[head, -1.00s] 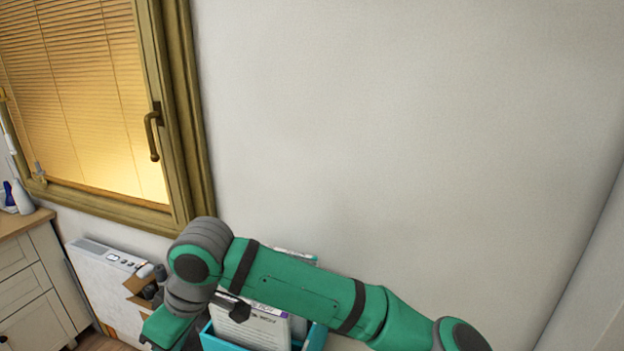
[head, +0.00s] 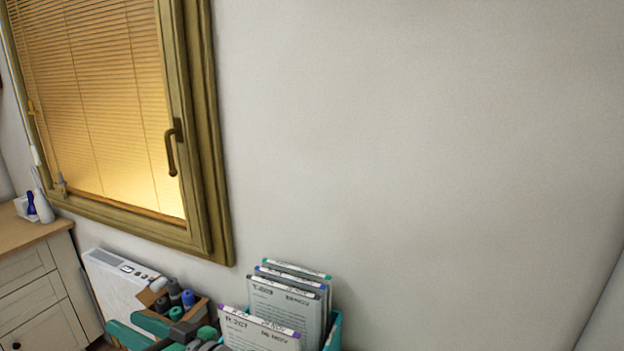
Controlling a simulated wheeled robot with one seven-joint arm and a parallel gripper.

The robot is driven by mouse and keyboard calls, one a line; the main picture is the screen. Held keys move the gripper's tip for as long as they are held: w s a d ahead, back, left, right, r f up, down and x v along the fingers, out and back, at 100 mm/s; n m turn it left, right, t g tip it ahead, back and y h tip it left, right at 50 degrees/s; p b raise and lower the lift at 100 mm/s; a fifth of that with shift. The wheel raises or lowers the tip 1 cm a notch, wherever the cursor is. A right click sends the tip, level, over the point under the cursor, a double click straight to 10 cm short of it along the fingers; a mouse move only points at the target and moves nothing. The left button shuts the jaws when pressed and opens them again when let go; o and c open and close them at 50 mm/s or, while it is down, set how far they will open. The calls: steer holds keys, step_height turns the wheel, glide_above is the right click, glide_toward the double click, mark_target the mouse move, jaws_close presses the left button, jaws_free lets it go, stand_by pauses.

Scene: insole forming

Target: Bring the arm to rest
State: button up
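My arm (head: 165,335) shows only as green and grey links low in the head view, at the bottom edge left of the middle. It lies in front of the lower left part of a teal holder (head: 334,330) with several upright cards. My gripper cannot be made out in this view.
Several labelled cards (head: 285,292) stand in the teal holder by the wall. A cabinet (head: 38,285) is at far left, below a window (head: 115,110). The wall at right is bare.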

steer(key=s+d+f+m+t+h, duration=0.2)
steer(key=d+f+m+t+h, duration=0.45)
steer(key=d+f, duration=0.35)
steer(key=s+d+f+m+t+h, duration=0.2)
steer(key=d+f+m+t+h, duration=0.4)
steer(key=d+f, duration=0.4)
steer(key=s+d+f+m+g+h, duration=0.1)
steer(key=s+d+f+m+h, duration=0.15)
steer(key=s+d+f, duration=0.6)
steer(key=s+d+n+g+h, duration=0.1)
steer(key=s+d+n, duration=0.1)
steer(key=s, duration=0.7)
steer(key=s+d+f+n+h, duration=0.1)
steer(key=s+d+n, duration=0.2)
steer(key=s, duration=0.7)
steer(key=shift+d+f+n+g, duration=0.15)
steer(key=shift+d+n+g, duration=0.2)
steer(key=shift+d, duration=0.6)
